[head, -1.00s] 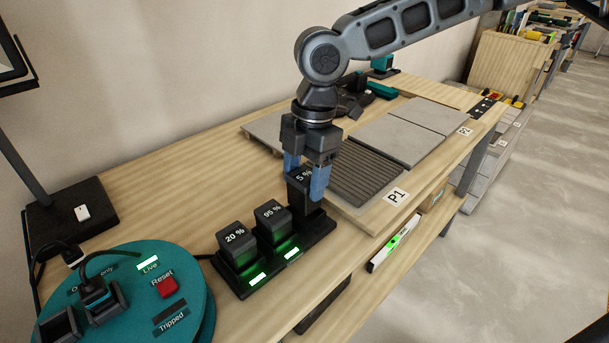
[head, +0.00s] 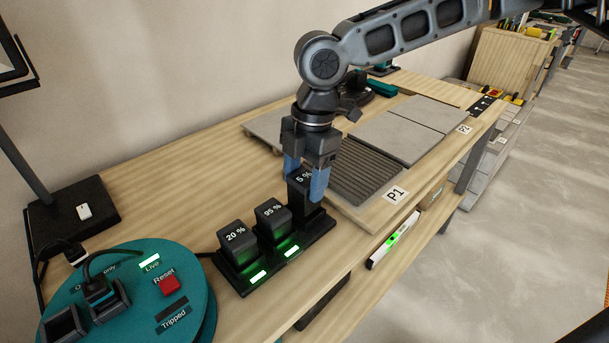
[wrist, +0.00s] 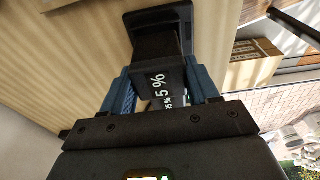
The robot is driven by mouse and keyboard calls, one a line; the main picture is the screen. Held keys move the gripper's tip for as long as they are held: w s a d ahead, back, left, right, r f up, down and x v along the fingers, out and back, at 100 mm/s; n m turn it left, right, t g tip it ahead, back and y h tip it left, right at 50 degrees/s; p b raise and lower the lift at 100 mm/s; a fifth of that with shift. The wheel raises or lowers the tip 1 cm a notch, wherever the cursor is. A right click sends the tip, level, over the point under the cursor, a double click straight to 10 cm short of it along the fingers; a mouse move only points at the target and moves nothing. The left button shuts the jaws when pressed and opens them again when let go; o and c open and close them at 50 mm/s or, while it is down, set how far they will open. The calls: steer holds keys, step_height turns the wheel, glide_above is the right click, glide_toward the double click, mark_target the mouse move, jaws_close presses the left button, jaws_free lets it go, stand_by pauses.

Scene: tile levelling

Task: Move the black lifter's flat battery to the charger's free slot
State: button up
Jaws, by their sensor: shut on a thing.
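My gripper (head: 306,178) is shut on the black battery marked 5 % (head: 299,205), with one blue finger on each side of it. The battery is upright at the right-hand slot of the black charger (head: 318,232); I cannot tell whether it is fully seated. In the wrist view the 5 % battery (wrist: 160,82) shows between the fingers (wrist: 163,92). A 20 % battery (head: 236,240) and a 95 % battery (head: 270,216) stand in the other two slots, each with a lit green light in front.
A teal round unit (head: 190,255) with a red Reset button (head: 169,285) and a lit Live label stands at the left. Tile board P1 (head: 345,212) lies close to the right of the charger. A black lamp base (head: 70,215) stands behind left. Dark tools lie farther back.

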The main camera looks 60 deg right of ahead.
steer(key=shift+f, duration=1.55)
stand_by(2.0)
steer(key=o, duration=1.2)
steer(key=shift+o, duration=0.2)
steer(key=shift+s+d+r, duration=0.1)
steer(key=shift+d+r, duration=0.1)
steer(key=shift+r, duration=1.1)
steer(key=shift+d+r, duration=0.15)
steer(key=shift+r, duration=1.1)
steer(key=shift+s+d+r, duration=0.1)
steer(key=shift+d+r, duration=0.1)
steer(key=shift+r, duration=1.1)
